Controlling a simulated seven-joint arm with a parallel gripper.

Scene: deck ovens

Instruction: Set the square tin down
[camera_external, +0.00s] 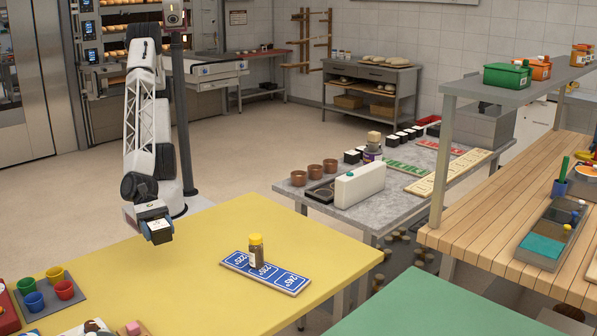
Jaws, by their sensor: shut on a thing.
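My gripper (153,216) hangs over the left part of the yellow table (190,290). It is shut on a small dark block with a pale top, which looks like the square tin (160,238). The fingers partly hide the tin, and I cannot tell whether its underside is touching the table or just above it. A blue board (290,280) with white temperature numbers lies to the right on the same table. A bottle with a yellow cap (256,250) stands on the board near its middle.
Coloured cups stand on a grey mat (65,297) at the left. The yellow table is clear between gripper and blue board. Similar dark blocks with white tops (352,157) stand on the grey table behind, with copper cups (314,172) and a white box (360,184).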

